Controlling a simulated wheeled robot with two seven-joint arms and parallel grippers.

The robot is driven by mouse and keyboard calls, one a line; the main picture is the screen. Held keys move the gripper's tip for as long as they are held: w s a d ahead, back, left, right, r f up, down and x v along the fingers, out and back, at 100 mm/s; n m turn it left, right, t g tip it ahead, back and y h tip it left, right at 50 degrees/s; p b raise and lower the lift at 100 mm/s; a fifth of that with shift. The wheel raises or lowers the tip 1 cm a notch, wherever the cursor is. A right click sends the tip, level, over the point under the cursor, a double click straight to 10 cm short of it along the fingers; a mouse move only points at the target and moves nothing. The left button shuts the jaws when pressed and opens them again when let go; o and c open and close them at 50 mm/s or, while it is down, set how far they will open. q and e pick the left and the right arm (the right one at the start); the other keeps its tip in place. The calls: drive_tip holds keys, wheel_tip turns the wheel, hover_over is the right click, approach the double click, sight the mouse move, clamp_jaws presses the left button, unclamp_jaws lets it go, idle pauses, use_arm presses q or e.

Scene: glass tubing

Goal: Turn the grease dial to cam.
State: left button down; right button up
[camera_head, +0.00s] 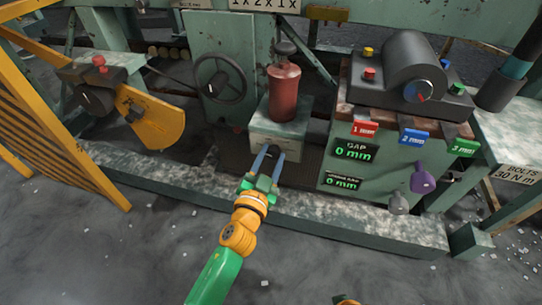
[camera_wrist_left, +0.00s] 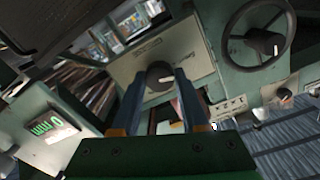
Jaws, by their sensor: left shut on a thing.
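The grease dial (camera_wrist_left: 158,77) is a dark round knob with a pale pointer mark, on the front of a pale box (camera_head: 285,132) under a red pot with a black top (camera_head: 284,90). In the wrist view the mark points to the right of the picture. Small lettering beside the dial is too blurred to read. My left gripper (camera_head: 269,153) reaches the box front, and its two blue-grey fingers are shut on the dial, one on each side. In the head view the fingers mostly hide the dial.
A dark handwheel (camera_head: 222,80) is left of the box. To its right stands a green cabinet with green displays (camera_head: 355,150), coloured tags and a purple knob (camera_head: 423,178). A yellow guard (camera_head: 155,120) is at the left. A low green beam (camera_head: 330,217) runs in front.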

use_arm(q)
drive_tip(key=shift+m, duration=0.9)
drive_tip(key=m, duration=0.4)
drive_tip(key=shift+m+p, duration=0.35)
drive_tip(key=shift+m, duration=0.95)
use_arm(e)
drive_tip(key=shift+s+d+f, duration=0.1)
drive_tip(key=shift+s+f, duration=0.45)
drive_tip(key=shift+f, duration=0.15)
drive_tip(key=shift+s, duration=0.1)
use_arm(q)
drive_tip(key=shift+c, duration=2.1)
unclamp_jaws()
use_arm(e)
drive_tip(key=shift+s+f, duration=0.1)
drive_tip(key=shift+s, duration=0.1)
